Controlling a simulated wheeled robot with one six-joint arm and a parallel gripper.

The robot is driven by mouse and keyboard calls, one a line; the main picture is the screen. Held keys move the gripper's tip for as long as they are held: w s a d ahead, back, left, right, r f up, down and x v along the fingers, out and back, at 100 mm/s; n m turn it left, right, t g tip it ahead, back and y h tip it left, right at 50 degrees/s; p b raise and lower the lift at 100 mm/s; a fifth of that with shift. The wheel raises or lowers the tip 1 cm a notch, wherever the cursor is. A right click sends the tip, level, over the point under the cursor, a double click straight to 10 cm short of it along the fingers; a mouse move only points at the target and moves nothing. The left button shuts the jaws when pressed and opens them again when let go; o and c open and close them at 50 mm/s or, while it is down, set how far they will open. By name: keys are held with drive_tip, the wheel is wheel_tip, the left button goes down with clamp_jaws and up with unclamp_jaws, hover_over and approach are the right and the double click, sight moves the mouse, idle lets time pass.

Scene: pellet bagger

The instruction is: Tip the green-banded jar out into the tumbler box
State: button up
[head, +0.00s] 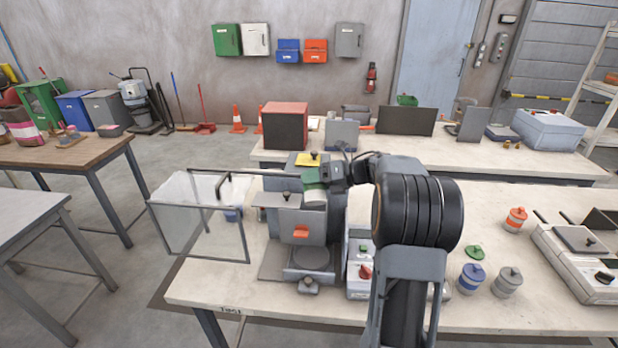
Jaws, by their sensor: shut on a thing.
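My gripper (330,174) is at the top of the grey bagging machine and is shut on the green-banded jar (313,178). The jar's green band shows; the rest is partly hidden by my gripper and the machine, so I cannot tell its exact tilt or whether anything is coming out. The jar is over or just behind a grey box with an orange tag (303,222) on the machine's front, which looks like the tumbler box. Its opening is hidden. A loose green lid (474,251) lies on the table to the right of my arm.
A clear guard panel (200,230) stands out at the machine's left. A blue-banded jar (471,279), a grey-banded jar (507,282) and an orange-banded jar (516,220) stand on the right. A small panel with a red knob (364,271) sits beside the machine.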

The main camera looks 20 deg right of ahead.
sight(317, 194)
drive_tip(key=s+n+t+b, duration=0.1)
drive_tip(key=b, duration=0.3)
drive_tip(key=shift+f+n, duration=0.1)
drive_tip(key=shift+n, duration=0.2)
drive_tip(key=b, duration=0.2)
drive_tip(key=s+n+b, duration=0.1)
drive_tip(key=shift+a+n+t+b, duration=0.2)
drive_tip(key=shift+n+t+b, duration=0.1)
drive_tip(key=shift+t+b, duration=0.1)
drive_tip(key=b, duration=0.2)
drive_tip(key=s+n+t+b, duration=0.1)
drive_tip(key=b, duration=0.2)
drive_tip(key=shift+s+a+n+y, duration=0.2)
drive_tip(key=shift+n+y, duration=0.1)
drive_tip(key=b, duration=0.2)
drive_tip(key=s+n+b, duration=0.1)
drive_tip(key=b, duration=0.3)
drive_tip(key=shift+s+a+r+n+t, duration=0.3)
drive_tip(key=shift+s+n, duration=0.1)
drive_tip(key=shift+s+a+r+y+b, duration=0.1)
drive_tip(key=shift+s+r+y+b, duration=0.2)
drive_tip(key=shift+b, duration=0.45)
drive_tip(key=shift+w+f, duration=0.1)
drive_tip(key=shift+f, duration=0.05)
